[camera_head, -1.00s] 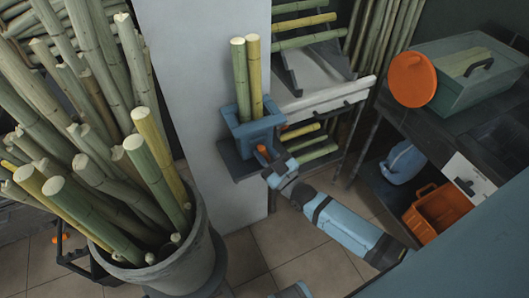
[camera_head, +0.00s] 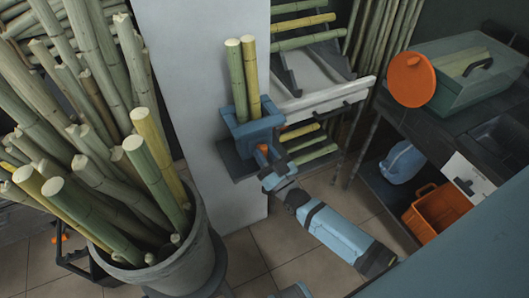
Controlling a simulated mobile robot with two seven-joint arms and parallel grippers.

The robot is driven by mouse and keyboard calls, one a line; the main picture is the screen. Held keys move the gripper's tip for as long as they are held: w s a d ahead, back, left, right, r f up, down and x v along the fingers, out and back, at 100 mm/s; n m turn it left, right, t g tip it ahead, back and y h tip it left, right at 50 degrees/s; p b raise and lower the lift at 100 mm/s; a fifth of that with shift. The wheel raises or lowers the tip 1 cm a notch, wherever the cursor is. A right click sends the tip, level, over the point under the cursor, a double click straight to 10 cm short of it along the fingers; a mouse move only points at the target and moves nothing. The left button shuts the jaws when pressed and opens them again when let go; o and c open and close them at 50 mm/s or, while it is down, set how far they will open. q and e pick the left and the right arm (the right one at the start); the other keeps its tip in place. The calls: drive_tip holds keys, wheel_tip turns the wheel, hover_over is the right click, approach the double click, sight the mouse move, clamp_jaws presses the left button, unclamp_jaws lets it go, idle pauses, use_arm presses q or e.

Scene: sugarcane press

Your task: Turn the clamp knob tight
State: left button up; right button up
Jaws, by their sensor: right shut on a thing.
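The blue clamp (camera_head: 252,131) sits on a dark shelf against the pale pillar. Two upright cane stalks (camera_head: 243,75), one green and one yellow, stand in it. The orange clamp knob (camera_head: 262,149) is on its front, partly covered by my right gripper. My right gripper (camera_head: 264,158) is shut on the knob, with its blue and black arm reaching in from the lower right. How far the knob is turned cannot be told. My left gripper is not in view.
A large grey pot (camera_head: 196,262) full of cane stands at the left. A rack with a pale beam (camera_head: 325,97) is behind the clamp. At the right, a dark table holds a greenish box (camera_head: 475,75) and an orange disc (camera_head: 412,80), with an orange crate (camera_head: 436,211) below.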

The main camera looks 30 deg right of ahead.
drive_tip(key=o, duration=0.6)
drive_tip(key=v, duration=1.4)
drive_tip(key=shift+a, duration=0.1)
